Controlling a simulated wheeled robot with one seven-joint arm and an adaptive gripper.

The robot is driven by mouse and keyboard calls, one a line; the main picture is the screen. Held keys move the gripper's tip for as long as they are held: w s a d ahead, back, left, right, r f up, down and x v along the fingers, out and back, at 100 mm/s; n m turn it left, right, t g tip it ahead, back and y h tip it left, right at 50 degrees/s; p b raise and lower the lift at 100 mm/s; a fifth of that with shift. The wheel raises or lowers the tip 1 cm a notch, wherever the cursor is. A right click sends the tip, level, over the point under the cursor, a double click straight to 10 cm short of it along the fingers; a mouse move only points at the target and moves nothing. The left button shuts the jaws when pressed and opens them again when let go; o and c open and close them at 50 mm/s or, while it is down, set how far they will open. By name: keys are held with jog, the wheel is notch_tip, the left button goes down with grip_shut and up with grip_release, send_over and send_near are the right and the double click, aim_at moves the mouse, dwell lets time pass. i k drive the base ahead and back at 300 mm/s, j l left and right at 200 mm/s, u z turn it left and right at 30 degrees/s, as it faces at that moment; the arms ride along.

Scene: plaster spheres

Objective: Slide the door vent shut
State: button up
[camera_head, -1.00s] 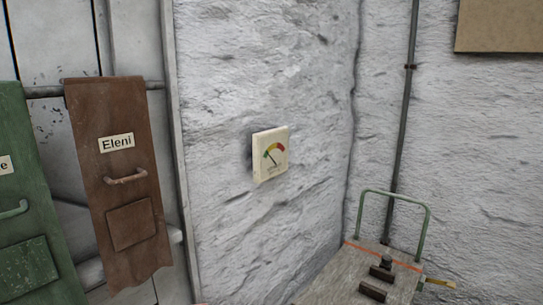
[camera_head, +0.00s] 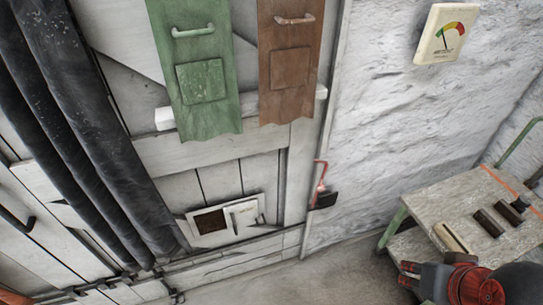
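The door vent (camera_head: 226,219) is a small white framed plate low on the white plank door (camera_head: 220,178). Its left part shows a dark opening (camera_head: 211,222), and a pale slide panel (camera_head: 244,212) with a small upright grip covers the right part. The vent stands partly open. What looks like my gripper (camera_head: 408,275), dark with a red arm part behind it, is at the bottom right edge, well to the right of the vent and apart from it. Its fingers are too small and cut off to tell whether they are open.
A red-handled fitting (camera_head: 321,188) is on the door frame. A bench (camera_head: 425,205) with small blocks stands right. The floor (camera_head: 290,280) below the door looks clear.

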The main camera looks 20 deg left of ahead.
aim_at(239, 216)
jog(key=u, duration=1.35)
